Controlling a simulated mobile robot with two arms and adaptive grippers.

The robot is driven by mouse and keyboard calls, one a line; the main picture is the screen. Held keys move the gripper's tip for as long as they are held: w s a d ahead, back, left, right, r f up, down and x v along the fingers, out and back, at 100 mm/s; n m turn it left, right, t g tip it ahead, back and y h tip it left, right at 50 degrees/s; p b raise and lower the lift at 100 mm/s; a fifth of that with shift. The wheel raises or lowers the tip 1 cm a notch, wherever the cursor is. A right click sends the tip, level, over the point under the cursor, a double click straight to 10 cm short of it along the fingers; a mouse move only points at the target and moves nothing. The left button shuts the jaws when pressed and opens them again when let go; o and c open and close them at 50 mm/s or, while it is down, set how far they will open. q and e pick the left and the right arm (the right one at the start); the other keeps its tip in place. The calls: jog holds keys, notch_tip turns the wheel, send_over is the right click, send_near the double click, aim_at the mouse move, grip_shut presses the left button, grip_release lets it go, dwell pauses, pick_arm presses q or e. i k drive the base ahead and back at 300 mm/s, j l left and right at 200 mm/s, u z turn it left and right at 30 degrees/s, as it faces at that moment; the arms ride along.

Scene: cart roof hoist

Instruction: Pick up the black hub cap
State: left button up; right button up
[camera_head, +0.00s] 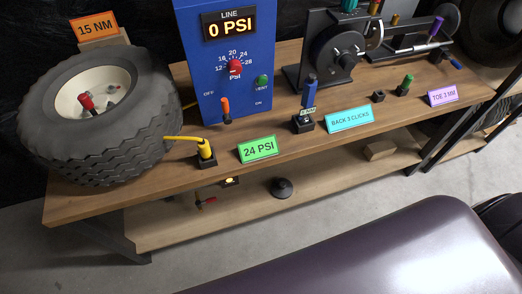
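A small round black piece with a raised middle, which looks like the black hub cap (282,187), lies on the lower shelf (330,180) of the workbench, near its front edge. It is below the green 24 PSI card (257,149) and nothing covers it from this view. Neither my left nor my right gripper shows in the head view.
The wooden bench top (222,155) overhangs the shelf. A tyre (150,110), a blue PSI box (222,90) and a black fixture (335,60) stand on it. A red-handled tool (206,203) and a wooden block (380,150) are on the shelf. A dark purple rounded body (400,245) fills the foreground.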

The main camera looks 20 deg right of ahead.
aim_at(282, 188)
jog(key=z, duration=0.85)
